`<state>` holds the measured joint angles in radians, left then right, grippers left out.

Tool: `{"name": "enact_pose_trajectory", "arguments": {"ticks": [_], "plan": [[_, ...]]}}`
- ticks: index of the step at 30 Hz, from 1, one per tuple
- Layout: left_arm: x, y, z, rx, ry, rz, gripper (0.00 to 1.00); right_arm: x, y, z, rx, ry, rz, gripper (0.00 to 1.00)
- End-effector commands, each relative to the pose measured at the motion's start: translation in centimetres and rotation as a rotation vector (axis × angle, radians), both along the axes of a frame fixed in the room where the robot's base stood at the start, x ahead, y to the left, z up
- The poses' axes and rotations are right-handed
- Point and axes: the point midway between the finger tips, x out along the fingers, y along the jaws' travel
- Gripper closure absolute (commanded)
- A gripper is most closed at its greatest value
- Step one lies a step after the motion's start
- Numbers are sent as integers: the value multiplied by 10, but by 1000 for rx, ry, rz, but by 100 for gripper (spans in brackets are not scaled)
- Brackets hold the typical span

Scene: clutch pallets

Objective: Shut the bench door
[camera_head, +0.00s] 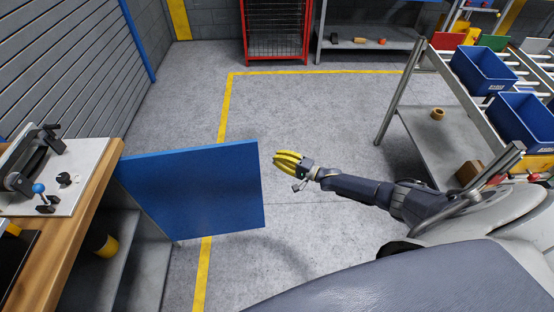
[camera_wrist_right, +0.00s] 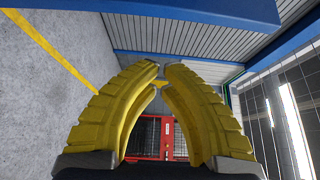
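The bench door (camera_head: 198,190) is a flat blue panel at the left of the head view. It stands open, jutting out from the front of the wooden-topped bench (camera_head: 75,235) over the floor. My right gripper (camera_head: 276,160) has yellow fingers and is just right of the door's free edge, with a small gap showing in the picture. In the right wrist view its fingertips (camera_wrist_right: 161,66) come together, with nothing held between them. A blue slab crosses the top of that view; I cannot tell whether it is the door. My left gripper is not in view.
A fixture plate (camera_head: 85,165) with a blue-knobbed lever sits on the bench. A red wire cage (camera_head: 277,60) stands at the back. A roller rack with blue bins (camera_head: 483,70) is at the right. The floor (camera_head: 320,110) between door and rack is clear.

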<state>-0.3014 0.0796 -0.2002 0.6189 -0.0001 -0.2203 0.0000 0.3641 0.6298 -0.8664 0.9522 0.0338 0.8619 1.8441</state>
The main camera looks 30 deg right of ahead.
Motion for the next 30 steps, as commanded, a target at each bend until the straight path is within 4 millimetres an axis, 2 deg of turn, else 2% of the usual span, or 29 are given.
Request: {"name": "enact_pose_trajectory", "arguments": {"ticks": [6, 17, 30], "plan": [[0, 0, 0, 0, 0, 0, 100, 32, 22, 1, 0, -1, -1, 100], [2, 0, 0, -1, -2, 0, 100, 65, 45, 0, -2, 0, -1, 100], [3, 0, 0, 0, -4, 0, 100, 39, 53, -1, -2, 1, 0, 100]]}}
